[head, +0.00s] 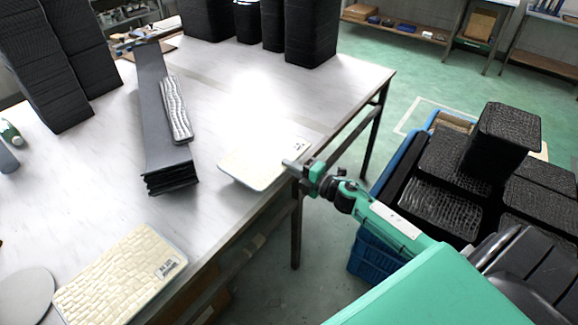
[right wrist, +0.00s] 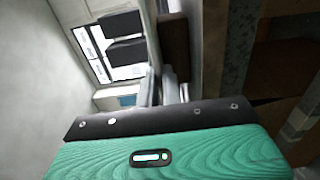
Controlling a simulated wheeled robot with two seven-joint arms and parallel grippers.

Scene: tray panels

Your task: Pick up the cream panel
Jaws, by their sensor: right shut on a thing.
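A cream panel (head: 255,168) with a small printed label is at the right edge of the table in the head view. My right gripper (head: 294,165) is shut on its right side, at the table edge. I cannot tell whether the panel rests on the table or is slightly raised. A second cream panel (head: 118,272), with a brick-like texture and a label, lies flat at the front left, apart from the gripper. In the right wrist view the green gripper body fills the bottom, and the held panel is not clear. My left gripper is not in view.
Black stacks (head: 60,60) stand at the back. A grey round thing (head: 25,296) is at front left. Black textured blocks (head: 455,160) and a blue crate (head: 372,258) are right of the table.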

